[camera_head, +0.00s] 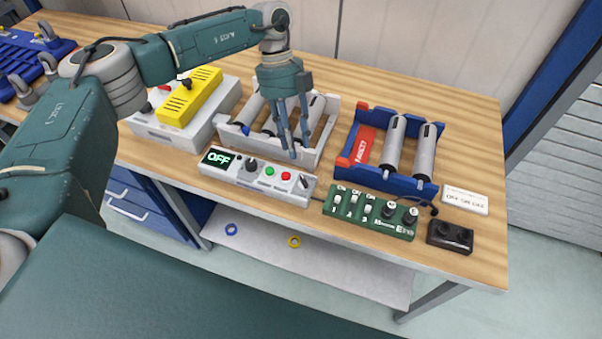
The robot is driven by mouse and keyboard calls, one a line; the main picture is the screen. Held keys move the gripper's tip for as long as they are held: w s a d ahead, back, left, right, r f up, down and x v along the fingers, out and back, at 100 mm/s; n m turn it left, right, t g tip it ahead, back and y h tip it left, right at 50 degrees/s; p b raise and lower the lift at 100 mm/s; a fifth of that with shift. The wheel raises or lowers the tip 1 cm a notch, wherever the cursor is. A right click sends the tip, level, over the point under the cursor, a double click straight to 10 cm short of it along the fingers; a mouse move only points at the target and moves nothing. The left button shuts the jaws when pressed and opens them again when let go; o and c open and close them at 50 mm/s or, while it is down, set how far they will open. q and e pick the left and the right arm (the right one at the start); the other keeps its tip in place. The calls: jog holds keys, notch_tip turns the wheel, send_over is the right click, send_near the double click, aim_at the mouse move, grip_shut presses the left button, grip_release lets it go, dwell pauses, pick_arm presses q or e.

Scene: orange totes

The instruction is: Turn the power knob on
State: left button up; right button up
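A white control box (228,174) lies near the front edge of the bench. Its display (217,158) reads "OFF" in green. Beside the display is a black knob (251,165), then a green button (269,171), a red button (286,176) and a dark switch or knob (304,182) at the right end. My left gripper (294,150) points down above and just behind the box's right half, appearing clear of it. Its fingers are apart with nothing between them. My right gripper is not in view.
Behind are a white rack (318,143) and a blue rack (398,183) with cylinders. A yellow block (192,95) sits on a white unit at left. A shelf (330,264) is below.

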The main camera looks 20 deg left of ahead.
aim_at(302, 180)
pick_arm(q)
jog(key=p+x, duration=0.3)
jog(key=x, duration=0.5)
jog(key=shift+s+d+f, duration=0.15)
jog(key=shift+d+f, duration=0.1)
jog(key=shift+f, duration=0.05)
jog(key=shift+s+d+f, duration=0.1)
jog(key=shift+d+f, duration=0.05)
jog(key=shift+f, duration=0.5)
grip_shut()
